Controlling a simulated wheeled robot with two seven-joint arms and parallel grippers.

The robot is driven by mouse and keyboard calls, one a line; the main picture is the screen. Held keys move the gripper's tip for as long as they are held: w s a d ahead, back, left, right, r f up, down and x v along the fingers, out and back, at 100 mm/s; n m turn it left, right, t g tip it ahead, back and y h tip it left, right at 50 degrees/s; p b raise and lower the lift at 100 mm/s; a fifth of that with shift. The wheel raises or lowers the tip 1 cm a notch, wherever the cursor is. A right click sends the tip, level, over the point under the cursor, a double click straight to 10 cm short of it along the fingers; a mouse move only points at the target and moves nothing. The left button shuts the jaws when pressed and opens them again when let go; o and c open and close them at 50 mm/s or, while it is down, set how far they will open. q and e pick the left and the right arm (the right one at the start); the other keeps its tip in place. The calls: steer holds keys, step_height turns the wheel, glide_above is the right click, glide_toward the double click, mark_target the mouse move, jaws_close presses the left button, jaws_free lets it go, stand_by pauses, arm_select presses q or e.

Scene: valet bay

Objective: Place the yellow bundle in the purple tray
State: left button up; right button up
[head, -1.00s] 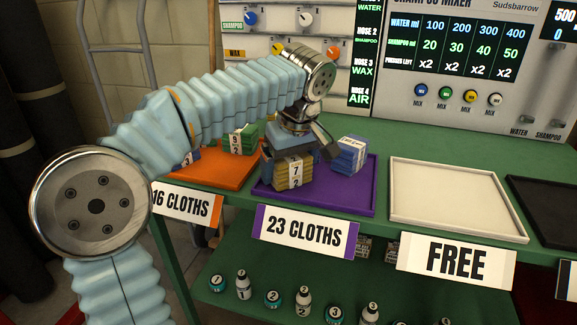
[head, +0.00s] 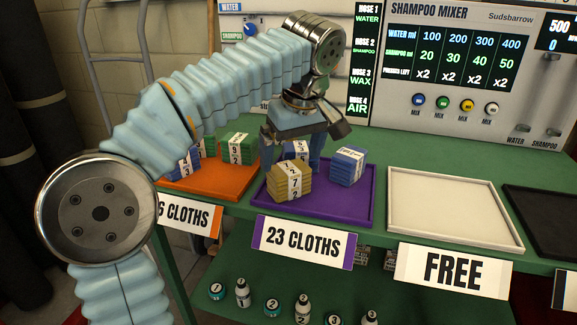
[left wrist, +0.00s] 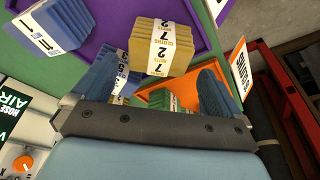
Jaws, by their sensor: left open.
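The yellow bundle (head: 287,187), with a white band marked 7 and 2, sits in the front left part of the purple tray (head: 336,207). It also shows in the left wrist view (left wrist: 160,46), with part of the purple tray (left wrist: 195,30) around it. My left gripper (head: 292,162) is open, just behind and above the yellow bundle and apart from it. Its fingers also show in the left wrist view (left wrist: 158,88). My right gripper is not in view.
A blue bundle (head: 347,166) stands in the purple tray's right part; another (head: 300,149) shows behind the yellow one, near my fingers. The orange tray (head: 222,186) at left holds green and blue bundles. The white tray (head: 450,232) is empty. A mixer panel (head: 455,60) stands behind.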

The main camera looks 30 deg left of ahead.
arm_select(q)
steer(key=p+v, duration=0.1)
steer(key=v, duration=0.4)
stand_by(0.4)
